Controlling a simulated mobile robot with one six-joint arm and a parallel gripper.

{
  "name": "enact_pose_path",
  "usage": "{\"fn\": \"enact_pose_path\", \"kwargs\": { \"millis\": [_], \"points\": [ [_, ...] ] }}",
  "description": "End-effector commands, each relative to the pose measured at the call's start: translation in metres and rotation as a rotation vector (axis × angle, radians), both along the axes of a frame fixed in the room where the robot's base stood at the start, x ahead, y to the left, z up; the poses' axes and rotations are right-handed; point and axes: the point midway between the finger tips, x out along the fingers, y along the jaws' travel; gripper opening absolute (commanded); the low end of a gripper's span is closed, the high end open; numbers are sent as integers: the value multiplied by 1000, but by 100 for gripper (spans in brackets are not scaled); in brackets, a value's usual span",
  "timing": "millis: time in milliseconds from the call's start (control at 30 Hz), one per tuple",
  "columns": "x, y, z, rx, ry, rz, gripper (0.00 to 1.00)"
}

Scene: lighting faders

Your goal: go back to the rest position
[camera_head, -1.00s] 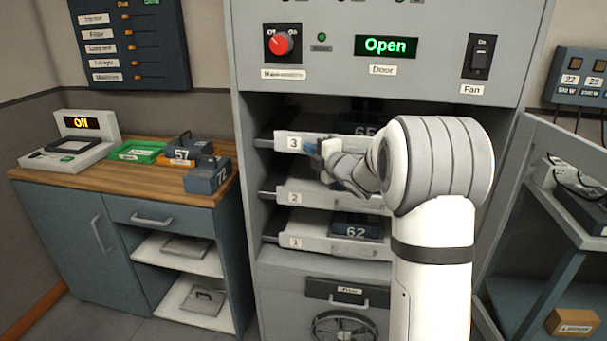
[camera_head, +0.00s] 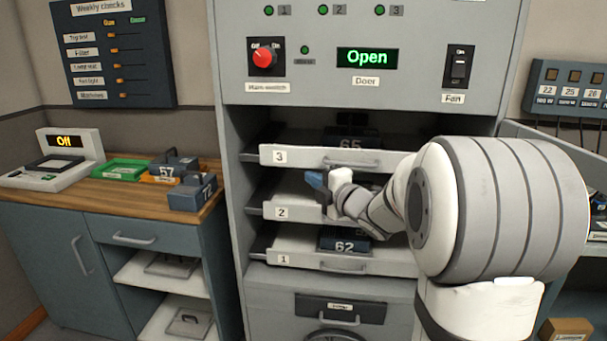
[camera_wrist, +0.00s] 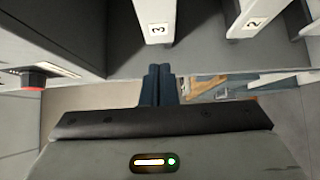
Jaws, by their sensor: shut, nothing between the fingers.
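My gripper (camera_head: 318,184) is in front of the open cabinet, near the fronts of drawers 3 and 2 in the head view. In the wrist view, its two dark blue fingers (camera_wrist: 159,84) lie side by side, shut with nothing between them. My white arm reaches in from the right and hides part of the drawers' right side. Drawer 3 (camera_head: 300,157) and drawer 2 (camera_head: 290,211) also show at the top of the wrist view, sideways. I cannot tell the exact gap between the fingers and the drawer fronts.
Drawer 1 (camera_head: 300,262) below holds a dark block marked 62 (camera_head: 345,242). A block marked 65 sits in drawer 3. The cabinet door (camera_head: 560,140) stands open at the right. A wooden counter (camera_head: 110,208) with blocks and a green tray (camera_head: 120,169) is at the left.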

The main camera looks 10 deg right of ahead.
Motion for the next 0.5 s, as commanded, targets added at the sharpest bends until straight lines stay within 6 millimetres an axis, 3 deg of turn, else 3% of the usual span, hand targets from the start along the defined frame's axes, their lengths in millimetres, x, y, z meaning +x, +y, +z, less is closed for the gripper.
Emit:
{"fn": "enact_pose_path", "kwargs": {
  "millis": [267, 367, 500],
  "points": [
    [-16, -10, 11, 38, 55, -64, 0],
    [-24, -17, 23, 119, 154, -181, 0],
    [-51, -31, 34, 300, 350, -408, 0]
  ]
}}
